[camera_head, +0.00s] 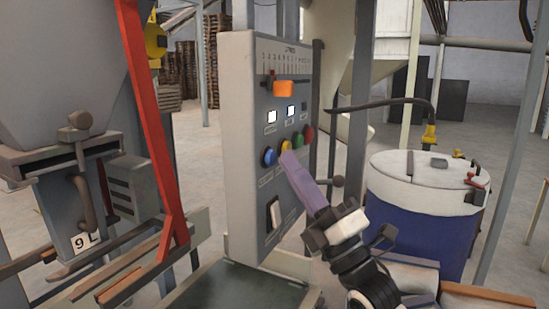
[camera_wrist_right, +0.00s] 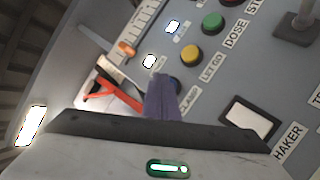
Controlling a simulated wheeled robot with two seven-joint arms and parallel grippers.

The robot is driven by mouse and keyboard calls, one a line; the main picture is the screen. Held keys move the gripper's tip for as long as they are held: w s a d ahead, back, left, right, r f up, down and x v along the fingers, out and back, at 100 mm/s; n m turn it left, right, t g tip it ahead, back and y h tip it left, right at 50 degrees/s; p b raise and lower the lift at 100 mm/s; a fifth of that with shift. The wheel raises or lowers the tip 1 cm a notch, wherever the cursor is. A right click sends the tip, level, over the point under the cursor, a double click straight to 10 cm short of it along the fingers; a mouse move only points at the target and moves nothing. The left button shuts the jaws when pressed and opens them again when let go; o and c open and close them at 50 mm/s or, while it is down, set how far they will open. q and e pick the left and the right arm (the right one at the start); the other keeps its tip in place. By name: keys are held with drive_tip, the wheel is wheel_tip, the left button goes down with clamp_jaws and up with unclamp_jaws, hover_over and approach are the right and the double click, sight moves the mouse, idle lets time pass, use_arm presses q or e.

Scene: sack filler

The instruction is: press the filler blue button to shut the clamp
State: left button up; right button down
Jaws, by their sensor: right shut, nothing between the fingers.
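The grey control panel (camera_head: 243,150) faces my right arm and carries a row of coloured buttons. The blue button (camera_head: 269,156) is the left one of the row. In the right wrist view the blue button (camera_wrist_right: 176,86) is partly hidden behind my fingers, beside a label reading CLAMP (camera_wrist_right: 188,101). My right gripper (camera_head: 291,160) is shut and empty, its purple fingers pointing at the panel. In the head view its tips overlap the lower edge of the yellow button (camera_head: 286,147). I cannot tell whether they touch the panel. My left gripper is out of view.
Green (camera_head: 298,141) and red (camera_head: 308,134) buttons sit right of the yellow one. A white rocker switch (camera_head: 275,213) is below. A blue drum (camera_head: 415,230) with a white lid stands right of my arm. A red bar (camera_head: 150,110) and the filler body (camera_head: 55,80) are left.

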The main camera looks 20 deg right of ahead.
drive_tip(key=shift+w+a, duration=0.35)
drive_tip(key=shift+w, duration=0.05)
idle(0.7)
drive_tip(key=shift+s+d, duration=0.1)
drive_tip(key=shift+s, duration=0.05)
drive_tip(key=shift+s+d, duration=0.55)
drive_tip(key=shift+s, duration=0.05)
drive_tip(key=s+d, duration=0.4)
drive_tip(key=shift+s, duration=0.25)
idle(0.3)
idle(0.5)
